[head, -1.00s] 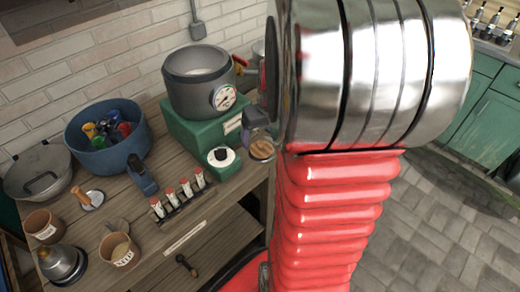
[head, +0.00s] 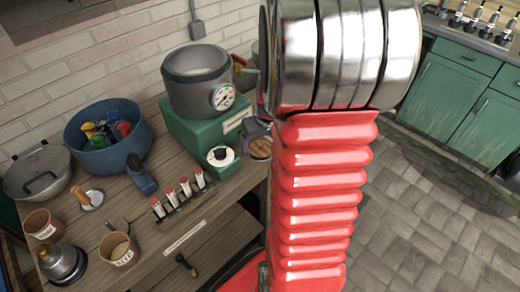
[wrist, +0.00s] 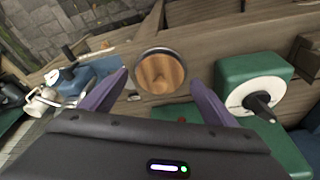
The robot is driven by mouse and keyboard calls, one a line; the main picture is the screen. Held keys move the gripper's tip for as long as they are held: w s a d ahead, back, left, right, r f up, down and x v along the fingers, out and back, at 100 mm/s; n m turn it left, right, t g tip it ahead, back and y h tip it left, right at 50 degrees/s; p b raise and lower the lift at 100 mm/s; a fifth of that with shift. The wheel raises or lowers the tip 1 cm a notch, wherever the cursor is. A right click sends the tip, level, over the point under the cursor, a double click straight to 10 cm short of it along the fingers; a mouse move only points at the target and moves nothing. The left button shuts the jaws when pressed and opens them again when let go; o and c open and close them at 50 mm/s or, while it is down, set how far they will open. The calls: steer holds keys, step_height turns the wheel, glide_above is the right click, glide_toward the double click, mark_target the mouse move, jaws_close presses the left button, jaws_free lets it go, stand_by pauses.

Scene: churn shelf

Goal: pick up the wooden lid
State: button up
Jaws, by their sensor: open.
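My gripper's two purple fingers are spread wide and hold nothing. In the head view the wooden lid (head: 260,148) shows at the right end of the wooden shelf, partly hidden behind my arm. My gripper is mostly hidden there too.
A green scale base (head: 205,135) carrying a grey pot (head: 198,82) stands close left of the lid, with a white dial (head: 221,157) in front. A blue tub (head: 108,137) and a rack of small red-and-white bottles (head: 182,193) stand further left on the wooden shelf (head: 140,265).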

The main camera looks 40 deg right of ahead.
mark_target(262, 144)
steer(key=shift+c, duration=0.5)
steer(key=c, duration=1)
steer(key=shift+r, duration=0.1)
step_height(262, 144, up, 9)
steer(key=shift+r, duration=0.4)
steer(key=shift+s, duration=0.1)
